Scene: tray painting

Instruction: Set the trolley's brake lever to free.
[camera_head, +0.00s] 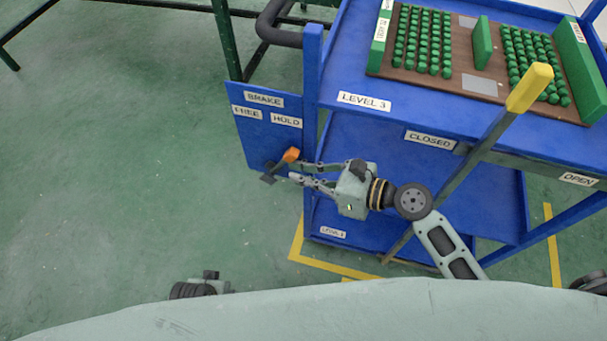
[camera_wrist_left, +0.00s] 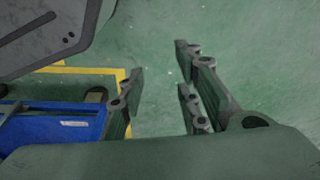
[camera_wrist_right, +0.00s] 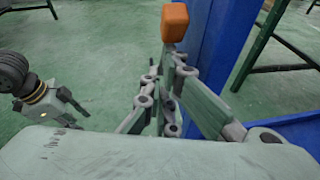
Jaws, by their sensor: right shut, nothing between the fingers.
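The brake lever has an orange knob (camera_head: 291,155) and a dark base on the blue brake panel (camera_head: 257,150). The panel is marked FREE on the left and HOLD on the right. The lever leans up and right, toward the HOLD side. My right gripper (camera_head: 295,171) is shut and empty, its fingertips just right of and below the knob; contact cannot be told. The right wrist view shows the knob (camera_wrist_right: 175,22) just beyond the fingertips (camera_wrist_right: 162,72). My left gripper (camera_wrist_left: 158,76) is open and empty over the floor, away from the lever.
The blue trolley (camera_head: 350,122) stands to the right, with a corner post beside the panel. Its top carries a board of green pegs (camera_head: 460,62). A yellow-ended lever (camera_head: 530,88) stands between CLOSED and OPEN labels. Floor left of the panel is clear.

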